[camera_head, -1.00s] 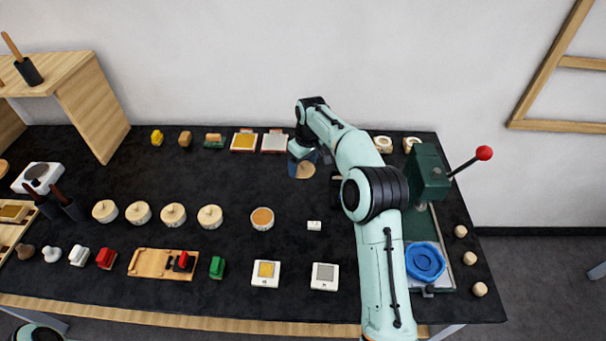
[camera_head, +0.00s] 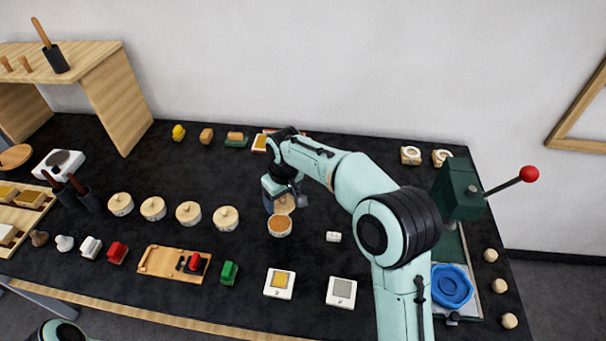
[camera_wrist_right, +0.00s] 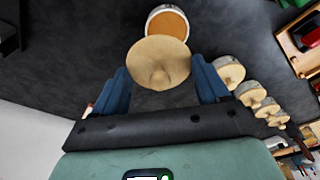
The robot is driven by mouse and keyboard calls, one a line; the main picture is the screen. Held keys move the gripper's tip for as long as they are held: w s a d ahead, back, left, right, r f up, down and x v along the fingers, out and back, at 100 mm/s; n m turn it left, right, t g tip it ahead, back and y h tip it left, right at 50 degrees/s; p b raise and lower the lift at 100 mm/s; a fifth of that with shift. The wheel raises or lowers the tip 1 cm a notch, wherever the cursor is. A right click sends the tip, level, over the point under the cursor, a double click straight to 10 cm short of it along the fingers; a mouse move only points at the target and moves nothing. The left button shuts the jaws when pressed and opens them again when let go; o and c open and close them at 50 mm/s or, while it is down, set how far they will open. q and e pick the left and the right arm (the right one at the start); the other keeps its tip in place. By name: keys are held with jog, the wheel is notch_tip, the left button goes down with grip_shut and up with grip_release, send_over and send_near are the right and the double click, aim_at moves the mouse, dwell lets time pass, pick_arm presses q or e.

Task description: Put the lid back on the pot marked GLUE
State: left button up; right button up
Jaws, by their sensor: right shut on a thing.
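An open pot (camera_head: 279,226) with a pale rim and orange-brown contents stands at the right end of a row of lidded pots. It also shows at the top of the right wrist view (camera_wrist_right: 168,22); I cannot read its marking. My right gripper (camera_head: 284,198) is shut on a round pale wooden lid (camera_wrist_right: 158,62) with a small knob, between its blue fingers. The lid (camera_head: 287,204) is just behind the open pot in the head view and appears raised. Whether they touch is unclear. My left gripper is not in view.
Several lidded pots (camera_head: 188,213) stand to the left of the open pot. A green press (camera_head: 460,192) with a red-knobbed lever stands at the right.

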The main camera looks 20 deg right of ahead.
jog(key=shift+s+a+f, duration=0.15)
jog(key=shift+a+f, duration=0.2)
jog(key=shift+a, duration=0.2)
jog(key=shift+a+f, duration=0.15)
jog(key=shift+f, duration=0.15)
jog(key=b, duration=0.3)
send_over(279, 222)
jog(key=shift+s+f, duration=0.15)
jog(key=shift+f, duration=0.9)
jog(key=shift+s+f, duration=0.15)
jog(key=shift+f, duration=1.75)
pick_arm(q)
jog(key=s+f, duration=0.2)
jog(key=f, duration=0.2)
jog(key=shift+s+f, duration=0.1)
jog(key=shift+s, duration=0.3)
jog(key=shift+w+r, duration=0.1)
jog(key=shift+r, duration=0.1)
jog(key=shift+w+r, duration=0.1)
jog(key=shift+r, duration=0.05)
pick_arm(e)
jog(key=shift+f, duration=0.15)
jog(key=o, duration=1)
